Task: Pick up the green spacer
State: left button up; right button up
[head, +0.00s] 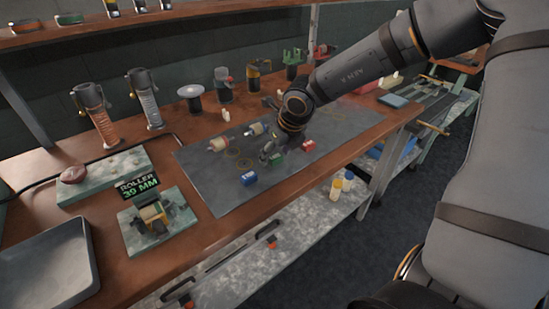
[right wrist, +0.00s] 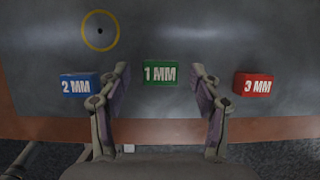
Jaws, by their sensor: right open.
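The green spacer (right wrist: 160,73), a small block marked 1 MM, lies on the dark mat. In the right wrist view it sits just ahead of my right gripper (right wrist: 163,90), midway between its open fingers and not touching either. In the head view the green spacer (head: 277,159) shows just beside and partly behind my right gripper (head: 268,153), which is low over the mat. A blue spacer (right wrist: 79,85) marked 2 MM lies to the left and a red spacer (right wrist: 253,85) marked 3 MM to the right. My left gripper is not in view.
The dark mat (head: 213,190) covers the front of the wooden bench. A roller stand (head: 152,218) and a grey tray (head: 45,268) are at left. A lower shelf holds two bottles.

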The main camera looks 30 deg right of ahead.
jog(key=shift+w+f, duration=0.1)
jog(key=shift+f, duration=0.2)
jog(key=shift+r, duration=0.1)
jog(key=shift+c, duration=0.9)
jog(key=c, duration=1)
jog(key=shift+o, duration=0.2)
